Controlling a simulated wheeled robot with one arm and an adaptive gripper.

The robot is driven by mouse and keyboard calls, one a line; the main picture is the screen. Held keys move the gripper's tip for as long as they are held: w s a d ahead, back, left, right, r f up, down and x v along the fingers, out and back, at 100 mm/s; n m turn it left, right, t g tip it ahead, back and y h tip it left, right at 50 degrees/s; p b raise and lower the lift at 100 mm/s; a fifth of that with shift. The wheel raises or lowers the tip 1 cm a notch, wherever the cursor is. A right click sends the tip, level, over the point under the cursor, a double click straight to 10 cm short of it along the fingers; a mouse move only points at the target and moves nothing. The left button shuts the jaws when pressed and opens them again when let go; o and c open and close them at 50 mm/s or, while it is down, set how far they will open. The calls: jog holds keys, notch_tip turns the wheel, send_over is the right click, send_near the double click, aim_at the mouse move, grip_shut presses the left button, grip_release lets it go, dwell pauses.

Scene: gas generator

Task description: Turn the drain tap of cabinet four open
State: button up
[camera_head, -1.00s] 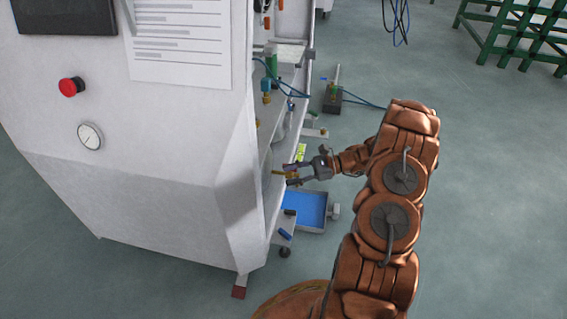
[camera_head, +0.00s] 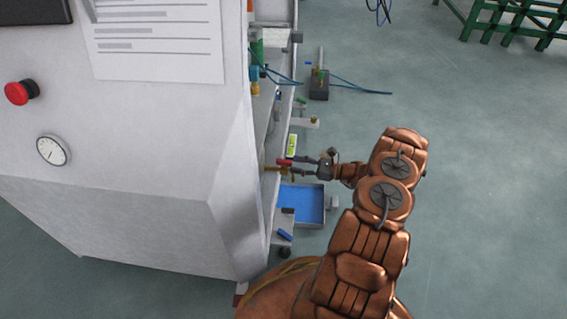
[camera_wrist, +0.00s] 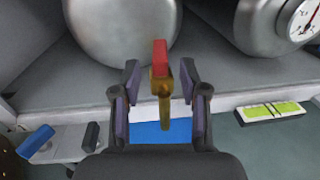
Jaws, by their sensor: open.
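The drain tap is a brass valve with a red handle. In the wrist view its red handle (camera_wrist: 160,58) and brass body (camera_wrist: 162,85) stand between the two open fingers of my gripper (camera_wrist: 162,95), with a gap on each side. In the head view the red handle (camera_head: 284,162) shows at the cabinet's (camera_head: 150,130) open side, and my gripper (camera_head: 295,167) reaches it from the right. The number of the cabinet cannot be read.
A tray with blue inside (camera_head: 303,204) sits below the tap. Steel vessels (camera_wrist: 120,30) and a dial gauge (camera_wrist: 304,20) are behind the tap. A yellow-green label (camera_wrist: 270,110) lies to the right. A small device with blue hoses (camera_head: 320,85) stands on the floor. Open floor lies to the right.

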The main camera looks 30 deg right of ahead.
aim_at(284, 161)
jog(key=shift+b+x, duration=0.75)
jog(key=shift+x, duration=1.95)
grip_shut()
